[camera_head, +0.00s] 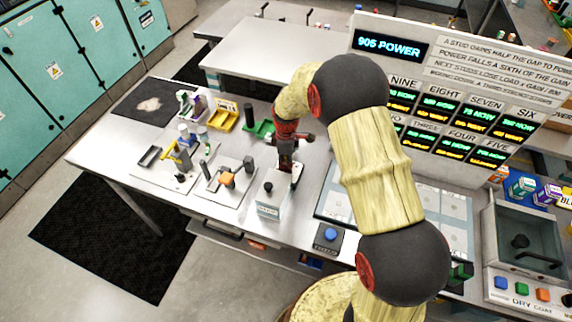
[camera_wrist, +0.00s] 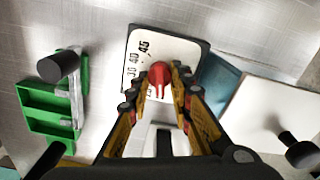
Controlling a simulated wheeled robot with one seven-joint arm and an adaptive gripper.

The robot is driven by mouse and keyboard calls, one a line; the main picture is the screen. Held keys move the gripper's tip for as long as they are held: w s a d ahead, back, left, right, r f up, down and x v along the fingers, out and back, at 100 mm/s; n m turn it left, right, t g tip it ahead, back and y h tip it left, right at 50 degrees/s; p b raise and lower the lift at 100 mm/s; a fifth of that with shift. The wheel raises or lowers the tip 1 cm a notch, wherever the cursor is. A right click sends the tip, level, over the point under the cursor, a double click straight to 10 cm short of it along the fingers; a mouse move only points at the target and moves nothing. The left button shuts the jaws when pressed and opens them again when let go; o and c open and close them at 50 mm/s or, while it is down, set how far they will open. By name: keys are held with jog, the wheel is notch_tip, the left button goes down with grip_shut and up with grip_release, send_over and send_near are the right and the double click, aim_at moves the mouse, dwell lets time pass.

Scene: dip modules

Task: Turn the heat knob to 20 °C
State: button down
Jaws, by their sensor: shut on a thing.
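The heat knob (camera_wrist: 160,76) is red and sits on a white dial plate (camera_wrist: 141,52) with a dark edge. Printed numbers 35, 40 and 45 show to the left of the knob; other marks are hidden by the knob and fingers. My gripper (camera_wrist: 160,88) is shut on the knob, one finger on each side. In the head view my gripper (camera_head: 285,150) points down at the dial plate (camera_head: 298,173), and the knob is hidden there. I cannot read which number the knob points to.
A green tray (camera_wrist: 48,104) with a dark-topped post (camera_wrist: 58,67) stands left of the dial. A white box with a black knob (camera_wrist: 298,148) lies to the right. In the head view, a display board (camera_head: 455,80) and a blue button (camera_head: 330,233) are nearby.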

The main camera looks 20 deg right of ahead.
jog(key=c, duration=1.6)
grip_release()
jog(key=shift+c, duration=0.2)
jog(key=shift+r, duration=0.1)
notch_tip(320, 180, up, 12)
jog(key=shift+f, duration=0.1)
